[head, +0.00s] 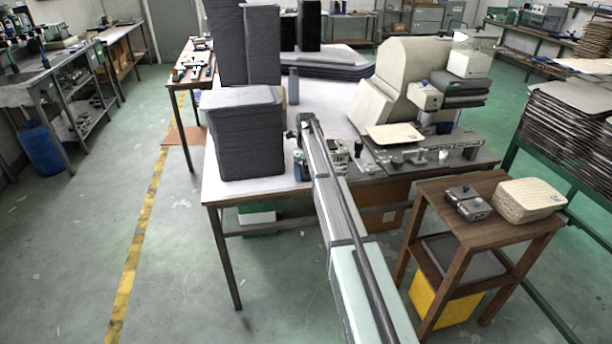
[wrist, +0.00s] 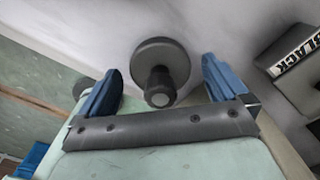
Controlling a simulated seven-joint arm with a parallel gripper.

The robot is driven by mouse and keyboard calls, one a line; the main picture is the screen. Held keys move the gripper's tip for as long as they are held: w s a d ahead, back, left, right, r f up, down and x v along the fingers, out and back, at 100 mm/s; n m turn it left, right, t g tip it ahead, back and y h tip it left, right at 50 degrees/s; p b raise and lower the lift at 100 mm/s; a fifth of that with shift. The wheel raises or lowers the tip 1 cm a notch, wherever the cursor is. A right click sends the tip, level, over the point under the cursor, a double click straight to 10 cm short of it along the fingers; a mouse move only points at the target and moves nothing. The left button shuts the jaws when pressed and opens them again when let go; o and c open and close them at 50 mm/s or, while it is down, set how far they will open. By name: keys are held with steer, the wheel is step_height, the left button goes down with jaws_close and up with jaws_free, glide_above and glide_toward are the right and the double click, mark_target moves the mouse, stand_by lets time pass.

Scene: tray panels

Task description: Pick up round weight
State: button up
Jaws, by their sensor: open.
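The round weight (wrist: 173,53), a dark grey disc with a narrower knob, stands on the pale table top in the wrist view. It lies between the two blue fingers of my gripper (wrist: 161,68). The fingers are apart, with a gap on each side of the weight, and I see no contact. In the head view my arm reaches over the white table (head: 325,100) from the front edge. I cannot make out the fingers or surely identify the weight there.
A dark box lettered BLACK (wrist: 297,60) lies right of my gripper. Stacks of dark panels (head: 243,140) stand left of my arm. A beige machine (head: 400,75) stands right. A wooden stand (head: 425,190) holds metal boxes and a woven basket (head: 527,200).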

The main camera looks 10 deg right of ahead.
steer(key=shift+c, duration=0.3)
steer(key=c, duration=1.5)
steer(key=shift+r, duration=0.1)
